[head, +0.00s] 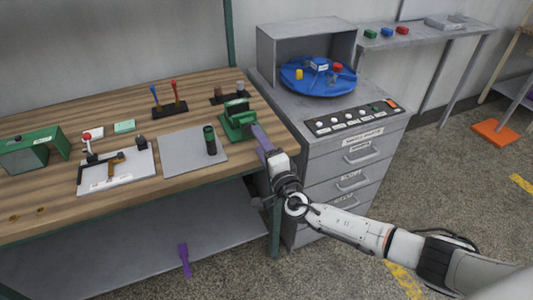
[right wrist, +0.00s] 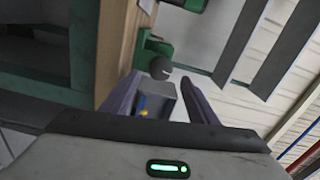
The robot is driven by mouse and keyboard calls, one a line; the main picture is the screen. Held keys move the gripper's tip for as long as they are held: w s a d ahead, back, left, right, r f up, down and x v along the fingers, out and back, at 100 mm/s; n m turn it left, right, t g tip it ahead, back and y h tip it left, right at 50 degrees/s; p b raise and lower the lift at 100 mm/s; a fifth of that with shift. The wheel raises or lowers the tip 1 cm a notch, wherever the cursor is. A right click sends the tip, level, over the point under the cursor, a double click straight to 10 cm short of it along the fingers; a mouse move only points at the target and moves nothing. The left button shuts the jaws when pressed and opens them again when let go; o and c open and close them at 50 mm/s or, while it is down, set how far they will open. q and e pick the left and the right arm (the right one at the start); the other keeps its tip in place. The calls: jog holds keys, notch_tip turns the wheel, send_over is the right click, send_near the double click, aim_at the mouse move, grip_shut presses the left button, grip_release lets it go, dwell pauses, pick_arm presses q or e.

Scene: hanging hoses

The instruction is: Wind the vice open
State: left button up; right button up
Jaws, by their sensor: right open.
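The green vice (head: 237,120) is at the right end of the wooden workbench. It also shows in the right wrist view (right wrist: 152,50), with a dark round knob (right wrist: 160,68) at its near end. My right gripper (head: 259,133) has purple fingers and is just in front of the vice at the bench's right edge. In the right wrist view its fingers (right wrist: 160,92) are apart, with the knob beyond the gap between them. I cannot tell whether a finger touches the vice. The vice's handle is largely hidden in the head view. My left gripper is not in view.
A lever stand (head: 170,108) is behind. The grey drawer cabinet (head: 345,155) with a blue turntable (head: 318,88) is close on the right.

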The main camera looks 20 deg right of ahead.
jog(key=s, duration=0.5)
jog(key=shift+d, duration=0.1)
dwell(0.3)
jog(key=s+a+f+m+g, duration=0.25)
jog(key=s+f+m, duration=0.55)
jog(key=m, duration=0.6)
jog(key=s+a+f+m+g, duration=0.2)
jog(key=s+f+m+g, duration=0.2)
jog(key=s+f+m, duration=0.65)
jog(key=s+m+g+y, duration=0.1)
jog(key=s+m, duration=0.6)
jog(key=m, duration=0.7)
jog(key=s+m+g, duration=0.2)
jog(key=s+m, duration=0.5)
jog(key=m, duration=0.8)
jog(key=shift+s+a+f+y, duration=0.15)
jog(key=shift+a+f+y, duration=0.15)
jog(key=shift+y, duration=0.1)
jog(key=shift+m, duration=0.25)
